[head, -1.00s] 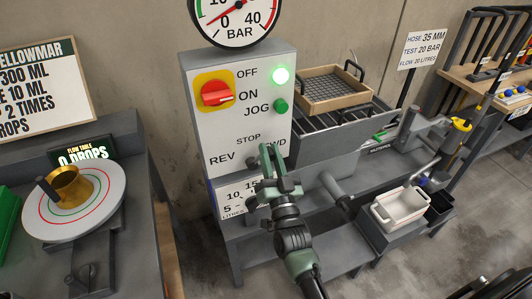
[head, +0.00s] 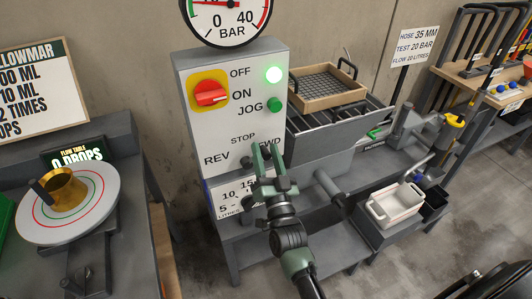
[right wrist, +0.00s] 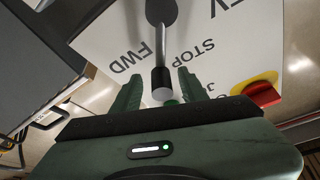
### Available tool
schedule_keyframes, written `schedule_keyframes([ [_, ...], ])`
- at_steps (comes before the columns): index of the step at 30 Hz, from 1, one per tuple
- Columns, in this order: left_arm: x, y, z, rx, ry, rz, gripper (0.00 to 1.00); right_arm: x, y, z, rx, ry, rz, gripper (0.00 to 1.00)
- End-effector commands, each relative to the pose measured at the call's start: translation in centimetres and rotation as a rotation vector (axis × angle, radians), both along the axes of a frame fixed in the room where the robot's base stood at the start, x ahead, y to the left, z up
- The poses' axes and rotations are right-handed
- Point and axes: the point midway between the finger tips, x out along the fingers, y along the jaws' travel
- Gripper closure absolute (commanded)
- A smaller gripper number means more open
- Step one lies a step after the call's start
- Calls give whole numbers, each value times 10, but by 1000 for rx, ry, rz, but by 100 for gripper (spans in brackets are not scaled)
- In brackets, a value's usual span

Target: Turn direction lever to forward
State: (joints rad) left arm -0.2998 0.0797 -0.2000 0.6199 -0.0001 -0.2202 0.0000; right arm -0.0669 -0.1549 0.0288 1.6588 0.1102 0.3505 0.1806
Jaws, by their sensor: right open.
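The grey control panel (head: 232,75) carries the words REV, STOP and FWD around the direction lever (head: 247,162), whose dark end shows beside my right gripper. In the right wrist view the lever (right wrist: 161,45) runs from a dark round pivot down to a dark, pale-tipped handle. The handle appears between the two green fingers, with gaps on both sides. My right gripper (head: 266,150) is open in front of the panel, just below FWD, and partly hides the lever in the head view. The lever's exact setting is hard to tell. My left gripper is not in view.
Above are a red rotary switch (head: 211,94), a lit green lamp (head: 273,74), a green JOG button (head: 274,104) and a pressure gauge (head: 228,16). A hopper with a sieve tray (head: 322,88) stands right of the panel. A flow table (head: 98,212) is at left.

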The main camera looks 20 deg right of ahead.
Motion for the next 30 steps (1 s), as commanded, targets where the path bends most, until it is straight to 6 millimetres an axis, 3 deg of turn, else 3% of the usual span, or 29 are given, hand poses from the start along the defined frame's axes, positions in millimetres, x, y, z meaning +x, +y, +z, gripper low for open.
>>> schedule_keyframes([
  [5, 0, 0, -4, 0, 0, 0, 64, -9, 1, -5, -1, 1, 0, 57],
  [18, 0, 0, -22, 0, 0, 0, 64, -69, 9, -27, 1, 1, 0, 57],
  [30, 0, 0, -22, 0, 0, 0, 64, -73, 10, -27, 1, 0, 0, 57],
])
